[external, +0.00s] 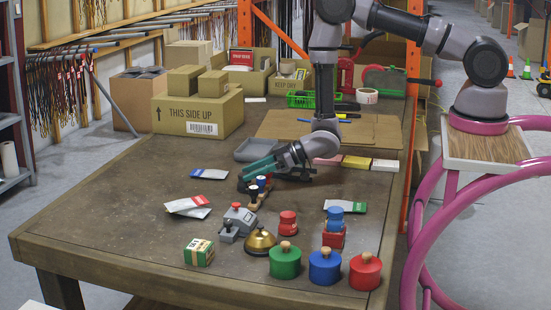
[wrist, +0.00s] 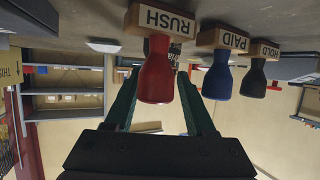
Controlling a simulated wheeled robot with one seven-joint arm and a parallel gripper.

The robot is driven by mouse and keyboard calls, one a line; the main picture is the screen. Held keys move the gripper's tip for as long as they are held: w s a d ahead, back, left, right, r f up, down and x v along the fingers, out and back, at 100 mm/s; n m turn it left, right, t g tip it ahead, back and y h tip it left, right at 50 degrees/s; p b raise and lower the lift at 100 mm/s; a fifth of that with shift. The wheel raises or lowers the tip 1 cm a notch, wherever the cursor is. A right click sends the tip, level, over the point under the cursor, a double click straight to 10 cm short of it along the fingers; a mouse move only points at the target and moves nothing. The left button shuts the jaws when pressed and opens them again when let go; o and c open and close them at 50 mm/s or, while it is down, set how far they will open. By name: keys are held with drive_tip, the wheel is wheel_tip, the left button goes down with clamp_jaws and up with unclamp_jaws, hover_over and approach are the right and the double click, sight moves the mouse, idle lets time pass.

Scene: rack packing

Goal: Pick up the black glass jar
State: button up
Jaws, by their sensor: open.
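I cannot make out a black glass jar in either view. My gripper (external: 256,170) is low over the middle of the table, teal fingers pointing left, just behind a group of hand stamps (external: 256,190). In the wrist view, which is upside down, my gripper (wrist: 158,78) is open. The red-handled RUSH stamp (wrist: 156,75) shows between the two fingers; I cannot tell whether it touches them. The blue-handled PAID stamp (wrist: 217,78) and black-handled HOLD stamp (wrist: 254,76) stand to its right there.
Green (external: 285,262), blue (external: 325,268) and red (external: 365,272) canisters stand at the front edge. A brass bell (external: 260,241), small red jar (external: 288,222) and green box (external: 199,252) are nearby. Cartons (external: 198,112) stand at the back left. The table's left front is clear.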

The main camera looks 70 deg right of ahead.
drive_tip(key=shift+w+a+f, duration=0.15)
drive_tip(key=shift+w+f, duration=0.05)
drive_tip(key=shift+w, duration=0.2)
clamp_jaws()
drive_tip(key=shift+r, duration=0.1)
